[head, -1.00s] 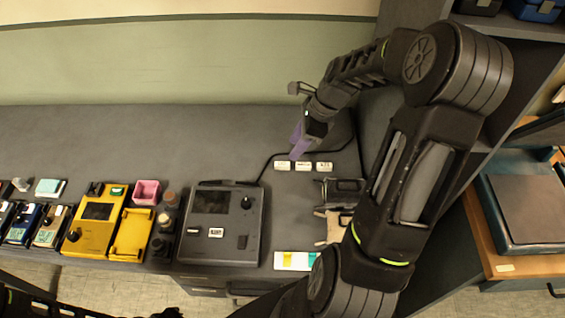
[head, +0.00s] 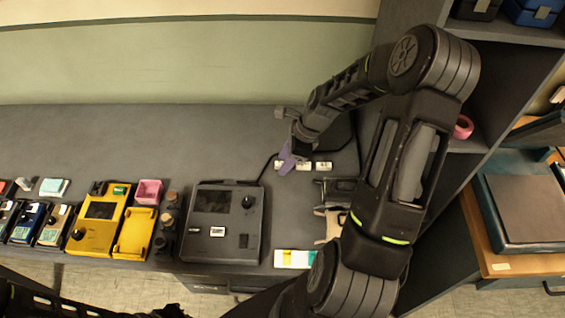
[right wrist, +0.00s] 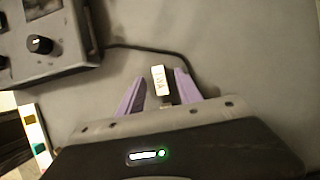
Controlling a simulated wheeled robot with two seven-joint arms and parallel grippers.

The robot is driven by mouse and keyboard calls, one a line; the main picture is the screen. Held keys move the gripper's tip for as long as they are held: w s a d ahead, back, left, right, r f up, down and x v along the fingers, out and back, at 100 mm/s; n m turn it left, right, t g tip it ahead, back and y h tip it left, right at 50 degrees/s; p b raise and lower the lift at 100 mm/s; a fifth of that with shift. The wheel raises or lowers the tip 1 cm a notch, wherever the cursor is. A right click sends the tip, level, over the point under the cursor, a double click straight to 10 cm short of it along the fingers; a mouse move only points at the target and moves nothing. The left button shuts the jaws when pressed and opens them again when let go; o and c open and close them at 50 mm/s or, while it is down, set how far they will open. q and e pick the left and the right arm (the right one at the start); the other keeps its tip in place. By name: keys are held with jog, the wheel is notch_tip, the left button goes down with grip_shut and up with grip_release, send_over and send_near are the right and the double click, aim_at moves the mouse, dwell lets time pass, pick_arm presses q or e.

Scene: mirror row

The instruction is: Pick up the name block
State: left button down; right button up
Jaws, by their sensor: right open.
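Three small white blocks with dark marks lie in a row on the grey desk: a middle one (head: 303,166), a right one (head: 324,165) and a left one partly hidden by my fingers. Their lettering is too small to read, so I cannot tell which is the name block. My right gripper (head: 288,160) is open, its purple fingers at the left end of the row. In the right wrist view, one white lettered block (right wrist: 159,80) shows between the tips of my open right gripper (right wrist: 157,88); contact is not visible. My left gripper is out of view.
A dark grey device (head: 225,215) with a screen and knob stands left of the row, a cable running from it. A coloured strip (head: 295,259) lies near the front edge. Yellow devices (head: 98,220) stand farther left. The desk's back left is clear.

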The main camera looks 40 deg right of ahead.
jog(key=shift+f, duration=0.1)
jog(key=shift+c, duration=0.4)
grip_shut()
dwell(0.3)
